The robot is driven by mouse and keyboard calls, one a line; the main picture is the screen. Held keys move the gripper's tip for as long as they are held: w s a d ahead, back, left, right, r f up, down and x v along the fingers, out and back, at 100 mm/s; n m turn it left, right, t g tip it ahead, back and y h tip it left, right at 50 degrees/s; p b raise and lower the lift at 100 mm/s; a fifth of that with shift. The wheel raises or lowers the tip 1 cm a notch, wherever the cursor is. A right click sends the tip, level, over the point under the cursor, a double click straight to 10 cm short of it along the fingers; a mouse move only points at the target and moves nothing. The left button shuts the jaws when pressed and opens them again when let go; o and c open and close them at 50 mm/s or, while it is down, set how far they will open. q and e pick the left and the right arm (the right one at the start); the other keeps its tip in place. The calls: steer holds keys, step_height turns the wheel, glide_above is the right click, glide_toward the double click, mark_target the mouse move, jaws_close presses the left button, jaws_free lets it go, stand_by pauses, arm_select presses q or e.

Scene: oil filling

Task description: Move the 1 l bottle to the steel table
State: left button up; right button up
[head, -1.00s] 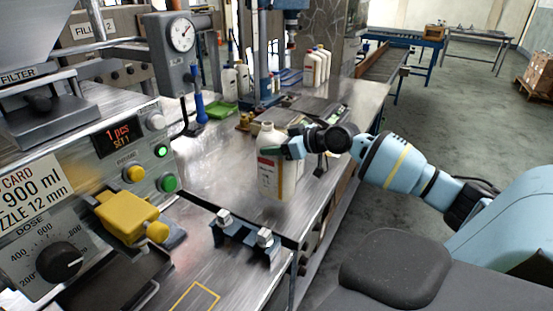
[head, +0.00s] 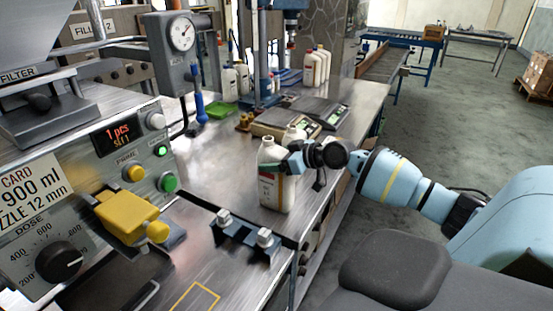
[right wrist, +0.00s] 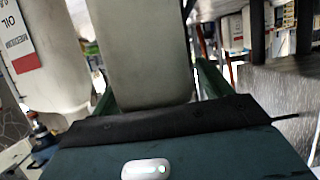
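Two white plastic bottles stand close together at my right gripper. In the head view the nearer bottle (head: 277,192) has a red and white label. The farther bottle (head: 295,132) is mostly hidden behind it and the gripper. My right gripper (head: 290,163) reaches in from the right at shoulder height. In the right wrist view a plain white bottle (right wrist: 147,55) sits between the green fingers, which appear shut on it. A labelled bottle (right wrist: 45,55) is just left of it. I cannot tell for sure which head-view bottle is held. My left gripper is out of view.
The steel table (head: 225,165) has free surface left of the bottles. A metal bracket (head: 250,238) stands in front of them. Scales (head: 312,112) lie behind. The filling machine with its yellow block (head: 125,215) is at the left. More bottles (head: 315,68) stand farther back.

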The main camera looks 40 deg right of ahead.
steer(key=shift+r, duration=0.15)
steer(key=shift+s+d+r, duration=0.15)
steer(key=shift+s+d, duration=0.1)
steer(key=shift+s, duration=0.35)
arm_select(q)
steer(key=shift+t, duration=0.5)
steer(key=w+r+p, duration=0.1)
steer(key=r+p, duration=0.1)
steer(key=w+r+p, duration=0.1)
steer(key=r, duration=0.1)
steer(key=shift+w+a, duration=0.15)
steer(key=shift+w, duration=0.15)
arm_select(e)
steer(key=v, duration=1)
steer(key=shift+s+r, duration=0.25)
steer(key=shift+f, duration=0.15)
